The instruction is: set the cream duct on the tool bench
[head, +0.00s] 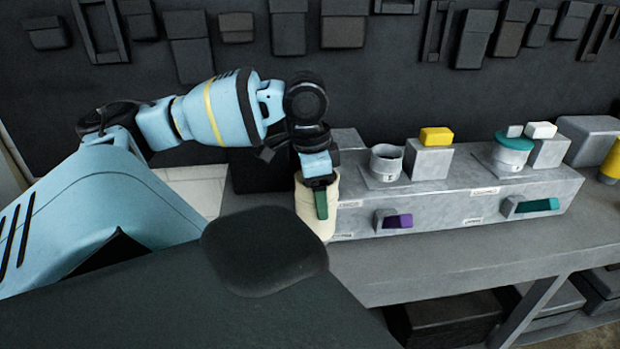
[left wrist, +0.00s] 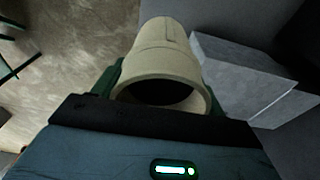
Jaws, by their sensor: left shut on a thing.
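The cream duct (head: 304,207) is a hollow round tube, held roughly upright at the left end of the grey tool bench (head: 450,262). My left gripper (head: 320,203) is shut on it, with a green finger across its side. In the left wrist view the duct (left wrist: 165,52) shows its open, dark mouth toward the camera, between the green fingers of my left gripper (left wrist: 162,92). I cannot tell whether the duct's lower end touches the bench. My right gripper is not in view.
A long grey block (head: 440,205) stands on the bench just right of the duct, bearing a grey ring (head: 386,163), a yellow block (head: 436,137) and a teal-topped ring (head: 513,150). Purple (head: 397,221) and teal (head: 537,205) handles stick out in front. The bench's front strip is clear.

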